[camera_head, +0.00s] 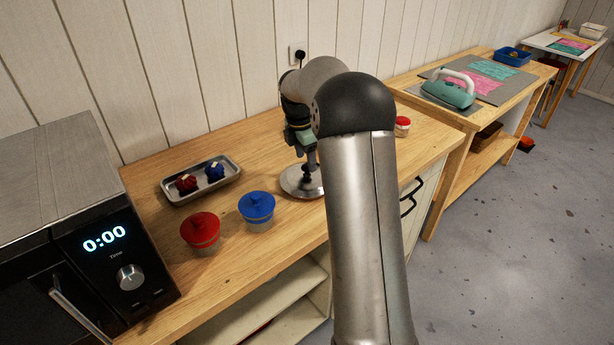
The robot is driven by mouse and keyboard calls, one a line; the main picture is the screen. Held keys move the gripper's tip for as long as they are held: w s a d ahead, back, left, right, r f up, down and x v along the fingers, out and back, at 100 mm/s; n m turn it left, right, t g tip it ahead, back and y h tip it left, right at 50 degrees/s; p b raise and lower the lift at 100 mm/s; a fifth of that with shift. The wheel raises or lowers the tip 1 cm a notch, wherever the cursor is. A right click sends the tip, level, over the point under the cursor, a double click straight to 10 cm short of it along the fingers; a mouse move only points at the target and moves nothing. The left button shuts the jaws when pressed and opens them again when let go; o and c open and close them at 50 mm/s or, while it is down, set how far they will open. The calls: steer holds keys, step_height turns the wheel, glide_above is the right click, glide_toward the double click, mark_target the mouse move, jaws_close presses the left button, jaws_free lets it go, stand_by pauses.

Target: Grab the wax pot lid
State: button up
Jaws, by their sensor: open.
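A round grey metal disc (296,187), which looks like the wax pot lid, lies on the wooden counter, partly hidden by my arm. A thin upright part rises near its middle. My gripper (309,160) is directly above the disc, pointing down, and is open. My arm and the small size of the fingers hide whether they touch the upright part. Whether a pot is under the disc cannot be seen.
A microwave (100,245) is at left. A small red-topped jar (402,127) stands right of my arm.

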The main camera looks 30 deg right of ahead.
mark_target(307, 173)
steer(key=shift+d+f, duration=0.15)
steer(key=shift+f, duration=1.15)
jaws_close()
steer(key=shift+r, duration=0.1)
